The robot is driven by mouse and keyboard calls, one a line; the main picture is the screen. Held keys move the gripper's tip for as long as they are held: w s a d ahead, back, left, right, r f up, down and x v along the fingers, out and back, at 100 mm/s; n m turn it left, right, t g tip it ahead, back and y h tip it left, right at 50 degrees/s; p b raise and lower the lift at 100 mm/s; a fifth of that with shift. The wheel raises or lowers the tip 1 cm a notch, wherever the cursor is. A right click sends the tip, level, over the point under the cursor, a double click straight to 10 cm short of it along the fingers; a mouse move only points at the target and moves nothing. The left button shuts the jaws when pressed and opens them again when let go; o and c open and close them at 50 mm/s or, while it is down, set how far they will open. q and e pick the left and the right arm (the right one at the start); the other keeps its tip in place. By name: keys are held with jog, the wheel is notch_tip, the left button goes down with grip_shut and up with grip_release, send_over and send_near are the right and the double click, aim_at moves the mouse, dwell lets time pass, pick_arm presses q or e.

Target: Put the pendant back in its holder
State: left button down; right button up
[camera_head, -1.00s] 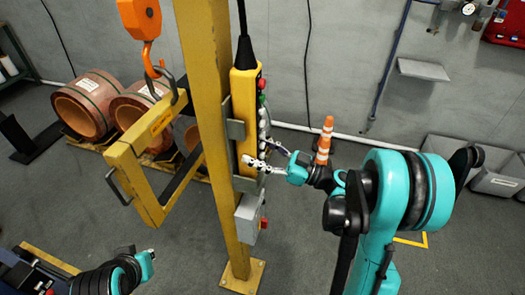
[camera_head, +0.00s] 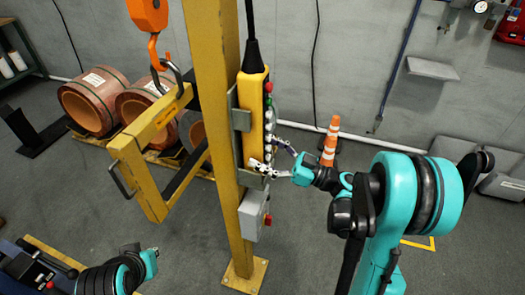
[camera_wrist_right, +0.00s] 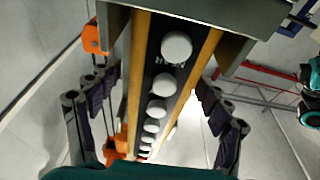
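The pendant (camera_head: 253,115) is a long yellow control box with a row of buttons on its right side and a black cable rising from its top. It hangs upright beside the yellow post, against the grey holder brackets (camera_head: 241,120). I cannot tell how fully it is seated. My right gripper (camera_head: 268,160) is at its lower end with the fingers spread. In the right wrist view the pendant's white-buttoned face (camera_wrist_right: 157,85) lies between the open fingers, with visible gaps. My left gripper (camera_head: 152,262) is at the lower left, away from the pendant; its fingers are not clear.
A yellow post (camera_head: 215,90) stands just left of the pendant, with a grey switch box (camera_head: 252,213) below. A yellow lifting frame (camera_head: 150,150) hangs from an orange hook (camera_head: 148,15). Copper coils (camera_head: 95,100) lie behind. An orange cone (camera_head: 330,140) stands behind my right gripper.

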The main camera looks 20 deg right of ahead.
jog(key=v, duration=1.2)
jog(key=shift+d, duration=0.15)
